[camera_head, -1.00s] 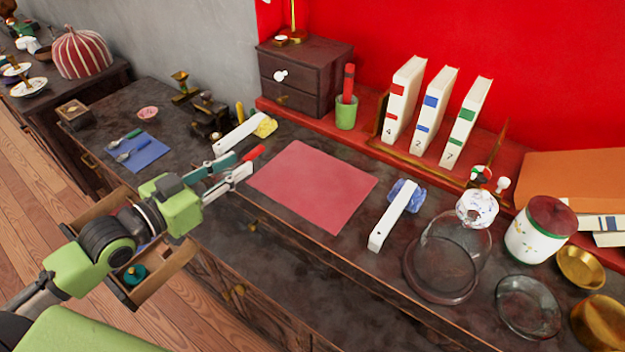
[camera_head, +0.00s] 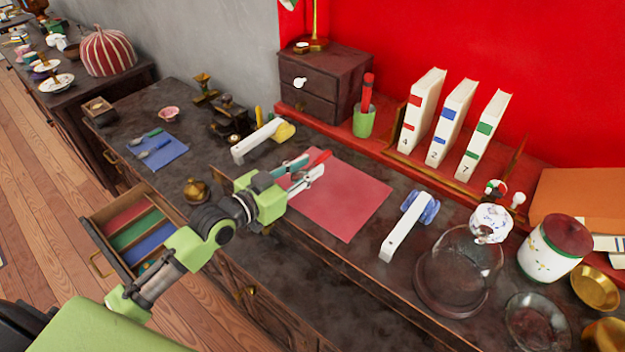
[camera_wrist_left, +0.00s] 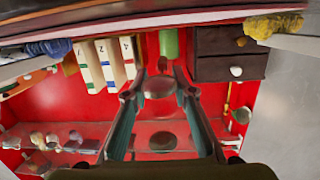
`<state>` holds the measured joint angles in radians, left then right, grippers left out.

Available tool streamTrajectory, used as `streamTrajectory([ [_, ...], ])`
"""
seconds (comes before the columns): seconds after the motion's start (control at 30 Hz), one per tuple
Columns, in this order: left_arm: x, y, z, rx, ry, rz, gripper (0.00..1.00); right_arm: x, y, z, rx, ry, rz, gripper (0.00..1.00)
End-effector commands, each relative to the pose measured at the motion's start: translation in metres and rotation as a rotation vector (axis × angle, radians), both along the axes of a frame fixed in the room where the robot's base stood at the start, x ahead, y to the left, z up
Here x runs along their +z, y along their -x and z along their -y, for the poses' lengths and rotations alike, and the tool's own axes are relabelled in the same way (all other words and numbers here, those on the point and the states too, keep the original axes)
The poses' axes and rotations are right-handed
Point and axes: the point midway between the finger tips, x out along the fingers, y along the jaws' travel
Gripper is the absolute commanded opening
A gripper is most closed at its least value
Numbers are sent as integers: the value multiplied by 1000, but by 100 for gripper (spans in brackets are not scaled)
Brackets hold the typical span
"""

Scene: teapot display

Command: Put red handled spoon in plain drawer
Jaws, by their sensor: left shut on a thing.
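The spoon's red handle (camera_head: 321,157) sticks out past the fingertips; the rest is mostly hidden by the fingers. In the left wrist view, the two fingers (camera_wrist_left: 158,97) have a rounded, shiny piece between them, which I cannot name for sure. An open wooden drawer (camera_head: 92,226) stands out from the counter at the left, with red, green and blue strips inside. My arm covers its near right part. My right gripper is not in view.
The red mat (camera_head: 345,200) lies on the counter. A blue mat (camera_head: 165,152) with utensils lies at the left. White bars (camera_head: 404,228), a glass dome (camera_head: 455,270) and books (camera_head: 423,110) stand around. A small dark chest (camera_head: 325,80) stands at the back.

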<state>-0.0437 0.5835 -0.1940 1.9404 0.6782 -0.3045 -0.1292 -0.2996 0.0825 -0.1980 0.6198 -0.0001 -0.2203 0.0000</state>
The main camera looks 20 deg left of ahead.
Motion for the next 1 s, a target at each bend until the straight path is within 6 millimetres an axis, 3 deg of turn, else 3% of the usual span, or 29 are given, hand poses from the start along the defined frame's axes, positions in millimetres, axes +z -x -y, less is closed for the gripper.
streamTrajectory([
  [0.23, -19, -11, 12, 0, 2, 0, 9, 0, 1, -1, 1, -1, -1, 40],
  [0.43, -47, -11, 11, 1, -2, -1, 9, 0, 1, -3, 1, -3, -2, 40],
  [0.83, -53, -11, 11, 1, -2, 1, 9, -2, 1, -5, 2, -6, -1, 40],
  [0.87, -52, -11, 11, 1, -1, 0, 30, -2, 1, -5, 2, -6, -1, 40],
  [0.9, -52, -11, 11, 1, -1, 0, 40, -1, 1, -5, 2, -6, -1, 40],
  [1.0, -52, -11, 11, 1, -1, 0, 41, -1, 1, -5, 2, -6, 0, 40],
])
